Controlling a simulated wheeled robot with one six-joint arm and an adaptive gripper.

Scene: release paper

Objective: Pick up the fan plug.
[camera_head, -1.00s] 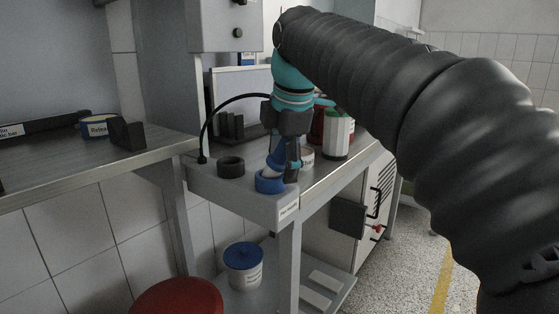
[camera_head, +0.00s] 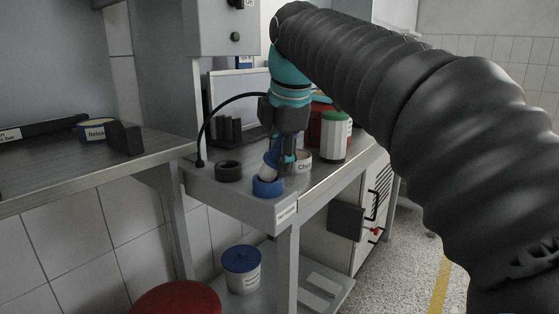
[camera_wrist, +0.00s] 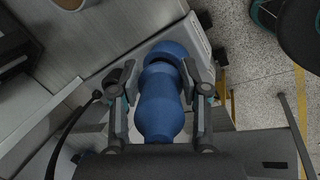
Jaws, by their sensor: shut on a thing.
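The blue plug (camera_head: 271,156), which I take to be the fan plug, is held tilted in my gripper (camera_head: 286,168). Its pale end (camera_head: 267,172) is close above a blue ring-shaped socket (camera_head: 268,187) on the bench corner; I cannot tell whether they still touch. In the wrist view the plug (camera_wrist: 160,108) lies between the two fingers of my gripper (camera_wrist: 163,92), which are shut on it. The blue ring (camera_wrist: 174,50) shows just beyond the plug's far end.
A black ring (camera_head: 229,171) is left of the blue one. A white container marked "Cha" (camera_head: 304,162), a white-and-green canister (camera_head: 335,138) and a red container (camera_head: 317,127) stand behind and right. A black cable (camera_head: 218,106) arches at left. A red stool (camera_head: 175,298) is below.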

